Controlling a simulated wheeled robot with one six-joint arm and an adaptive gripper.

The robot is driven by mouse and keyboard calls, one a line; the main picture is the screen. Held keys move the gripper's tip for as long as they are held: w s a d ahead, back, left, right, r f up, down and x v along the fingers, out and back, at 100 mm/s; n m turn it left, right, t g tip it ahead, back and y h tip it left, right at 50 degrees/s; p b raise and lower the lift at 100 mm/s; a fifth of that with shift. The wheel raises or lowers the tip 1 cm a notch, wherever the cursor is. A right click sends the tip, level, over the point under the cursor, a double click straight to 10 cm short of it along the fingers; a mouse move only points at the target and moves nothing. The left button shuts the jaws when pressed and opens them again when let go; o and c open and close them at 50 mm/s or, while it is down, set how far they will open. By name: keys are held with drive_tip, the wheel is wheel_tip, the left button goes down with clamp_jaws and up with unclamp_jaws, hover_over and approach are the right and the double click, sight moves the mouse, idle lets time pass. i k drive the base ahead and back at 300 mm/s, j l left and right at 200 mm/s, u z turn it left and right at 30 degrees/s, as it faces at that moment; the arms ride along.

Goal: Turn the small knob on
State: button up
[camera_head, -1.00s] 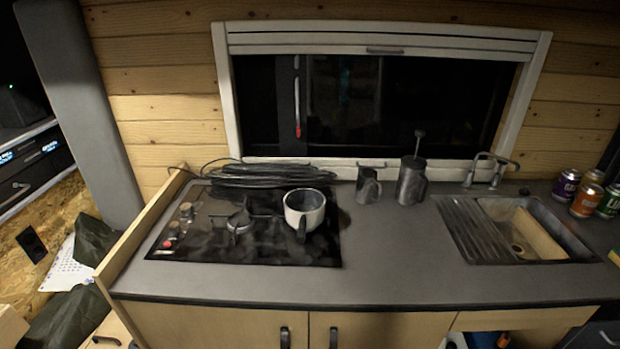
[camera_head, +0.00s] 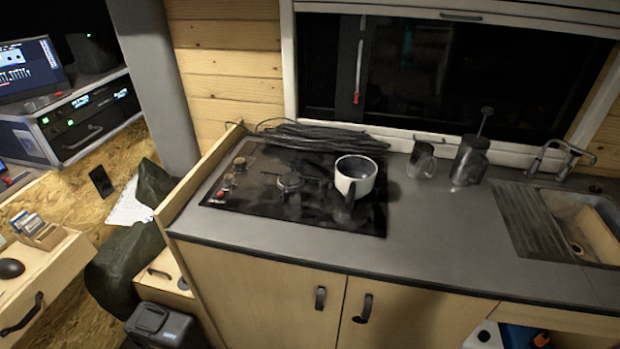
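The black hob (camera_head: 268,203) is set into the left part of the grey counter. Its small knobs (camera_head: 231,181) stand in a row along the hob's left edge. The nearest one (camera_head: 221,194) looks reddish. The knobs are too small here to tell how they are turned. A white pot with a dark inside and dark handle (camera_head: 346,174) stands on the right side of the hob. A bare burner (camera_head: 289,181) is between the knobs and the pot. My gripper is not in view.
A wooden side board (camera_head: 205,172) rises at the counter's left end, close to the knobs. Coiled black cable (camera_head: 318,137) lies behind the hob. A mug (camera_head: 421,160), a press pot (camera_head: 469,160) and the sink (camera_head: 568,222) are to the right. The counter (camera_head: 440,240) front is clear.

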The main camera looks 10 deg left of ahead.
sight(227, 178)
drive_tip(key=i+j, duration=0.2)
drive_tip(key=i+j+u, duration=0.25)
drive_tip(key=j+u, duration=0.15)
drive_tip(key=i+j+u, duration=0.25)
drive_tip(key=u, duration=1)
